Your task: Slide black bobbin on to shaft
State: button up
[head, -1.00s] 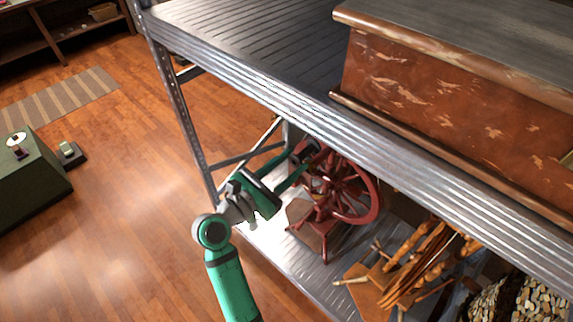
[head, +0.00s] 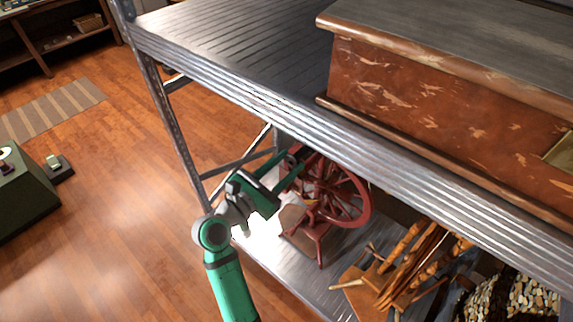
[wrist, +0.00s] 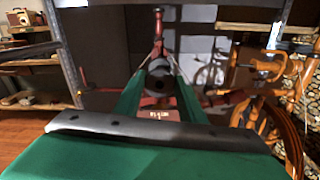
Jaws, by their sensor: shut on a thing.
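My gripper (wrist: 158,90) is shut on the black bobbin (wrist: 161,80), a dark round piece between the green fingers in the wrist view. In the head view, my gripper (head: 292,163) reaches under the upper shelf, beside the upper left of the red spinning wheel (head: 362,205). The shelf's front edge hides the bobbin there. In the wrist view, a red upright post (wrist: 158,28) stands beyond the bobbin. I cannot make out the shaft clearly, or whether the bobbin touches it.
The metal upper shelf (head: 235,62) hangs close above my gripper and carries a large brown chest (head: 440,95). Wooden floor (head: 100,190) is open at left.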

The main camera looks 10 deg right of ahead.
jog(key=shift+w, duration=0.15)
jog(key=shift+x, duration=5.1)
jog(key=shift+f, duration=0.1)
jog(key=o, duration=0.9)
jog(key=shift+a, duration=0.1)
jog(key=v, duration=1)
jog(key=shift+s+a, duration=0.25)
jog(key=shift+s, duration=0.05)
